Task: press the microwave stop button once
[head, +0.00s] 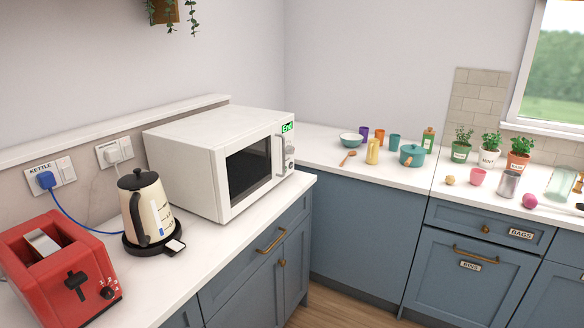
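A white microwave (218,160) stands on the left counter towards the corner, with its door shut. Its green display (287,127) reads "End". Its control panel (289,152) is a narrow strip right of the door handle, seen at a steep angle. Knobs or buttons show there, but I cannot tell which one is the stop button. Neither of my grippers is in the head view.
A cream kettle (152,208) and a red toaster (62,268) stand left of the microwave. A blue plug (46,181) and cable run along the wall. Cups, a teal pot (412,155) and potted herbs (489,150) stand on the back counter. Wooden floor (345,308) is clear.

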